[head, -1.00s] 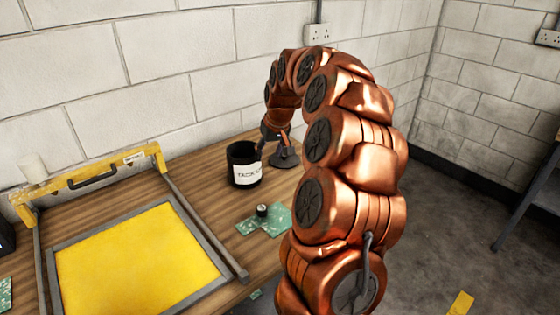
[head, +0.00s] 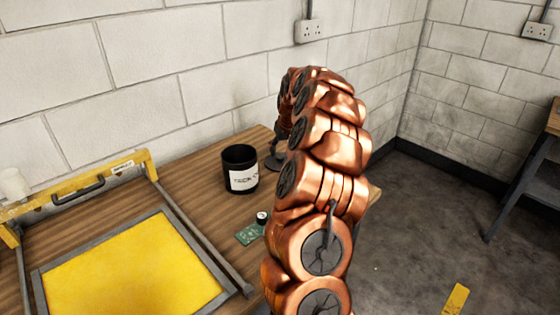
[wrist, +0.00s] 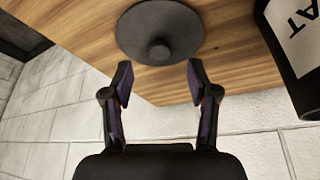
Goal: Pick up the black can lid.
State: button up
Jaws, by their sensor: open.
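The black can lid (wrist: 150,42) is a round dark disc with a knob in its middle, lying on the wooden table. In the head view the lid (head: 272,163) shows just right of the black can (head: 238,178), partly hidden by my arm. My gripper (wrist: 160,82) is open and empty in the wrist view. Its two fingertips stand apart on either side of the knob's line, just short of the lid in the picture. In the head view my gripper is mostly hidden by my arm.
The black can with a white label stands close beside the lid; it shows at the right of the wrist view (wrist: 285,60). A yellow screen frame (head: 130,275) lies at left. A green board (head: 250,234) with a small black-and-white item is in front. The wall is behind.

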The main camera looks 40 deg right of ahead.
aim_at(281, 157)
jog(key=shift+p+x, duration=0.95)
jog(key=shift+x, duration=1.45)
jog(key=shift+s, duration=0.1)
grip_shut()
